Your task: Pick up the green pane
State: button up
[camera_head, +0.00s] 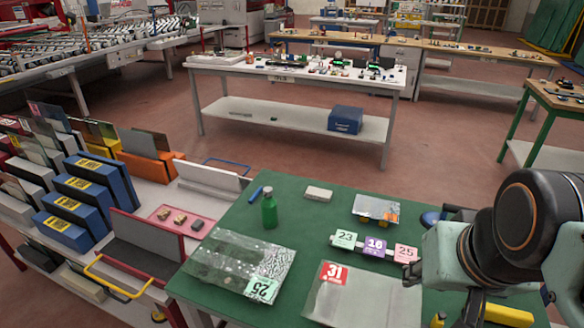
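A clear patterned pane (225,262) with a green "25" label on its corner lies flat on the green-topped table, at the left. A clear pane (375,300) with a red "31" label lies at the front middle, cut by the lower edge. No pane on the table is plainly green in its glass; the green shows on labels. My gripper (474,308) is at the lower right, right of the "31" pane and apart from the "25" pane. Its dark fingers run out of the picture, so their opening is hidden.
On the green table (318,226) stand a green bottle (269,210), a pale block (319,194), a small pane (376,209) and numbered cards (374,246). A yellow object (508,314) lies below my arm. Racks of panes (90,185) stand at the left. Open floor lies behind the table.

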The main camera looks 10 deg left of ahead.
aim_at(256, 269)
jog(key=j+z, duration=0.1)
jog(key=j, duration=0.45)
jog(key=k+j+z, duration=0.1)
jog(key=j, duration=0.4)
jog(key=j+z, duration=0.1)
jog(key=j, duration=0.4)
jog(key=k, duration=0.05)
